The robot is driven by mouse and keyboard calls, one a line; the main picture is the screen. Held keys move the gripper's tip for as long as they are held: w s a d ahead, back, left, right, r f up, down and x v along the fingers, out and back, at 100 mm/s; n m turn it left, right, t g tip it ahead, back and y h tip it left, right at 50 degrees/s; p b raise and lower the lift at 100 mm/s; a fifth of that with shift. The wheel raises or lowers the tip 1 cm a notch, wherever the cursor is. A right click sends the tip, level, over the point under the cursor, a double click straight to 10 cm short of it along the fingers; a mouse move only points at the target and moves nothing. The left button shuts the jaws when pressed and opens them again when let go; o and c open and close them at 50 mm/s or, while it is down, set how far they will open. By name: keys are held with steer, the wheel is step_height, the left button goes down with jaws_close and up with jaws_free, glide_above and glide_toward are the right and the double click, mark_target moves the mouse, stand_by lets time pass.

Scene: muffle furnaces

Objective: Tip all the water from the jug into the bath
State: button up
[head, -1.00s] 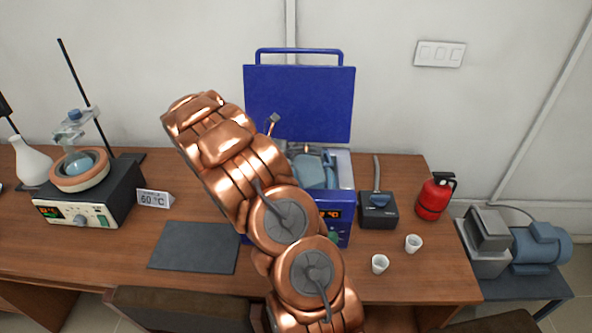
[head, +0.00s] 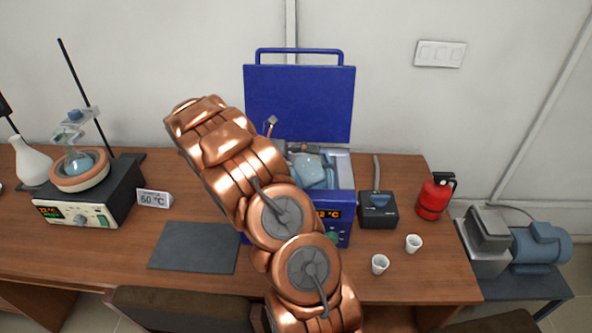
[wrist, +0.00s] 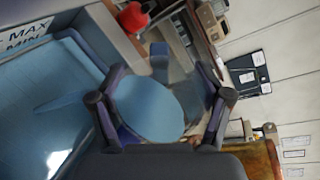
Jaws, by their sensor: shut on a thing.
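The bath (head: 340,205) is a blue box with its lid (head: 300,103) standing open behind it. The jug (head: 311,171) is clear and bluish and hangs tilted over the bath's opening. My arm hides part of both, and my gripper is hidden in the head view. In the wrist view my gripper (wrist: 160,112) is shut on the jug (wrist: 160,58), with a finger on each side. A pale blue oval of water (wrist: 150,108) shows between the fingers. A pale blue tapering shape reaches left over the bath water (wrist: 35,125); I cannot tell whether it is a pouring stream.
A dark mat (head: 195,247) and a heater with a flask (head: 88,200) are left. The table's front right is mostly clear.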

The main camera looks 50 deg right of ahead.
steer(key=shift+w+d+f+n+g, duration=0.15)
steer(key=shift+w+f+n+g, duration=0.2)
steer(key=shift+f+n, duration=0.3)
steer(key=shift+w+d+f+n+g, duration=0.1)
steer(key=shift+w+f+n+g, duration=0.25)
steer(key=shift+n, duration=0.5)
stand_by(2.2)
steer(key=shift+w+d+f+n+h, duration=0.15)
steer(key=shift+w+f+n+h, duration=0.1)
steer(key=shift+f+n+h, duration=0.25)
stand_by(1.0)
steer(key=shift+w+r+n+g, duration=0.1)
steer(key=shift+n+g, duration=0.2)
steer(key=shift+w+a, duration=0.2)
steer(key=shift+a, duration=0.3)
steer(key=shift+s+d, duration=0.25)
steer(key=shift+d, duration=0.3)
steer(key=shift+s+d, duration=0.2)
steer(key=shift+d, duration=0.3)
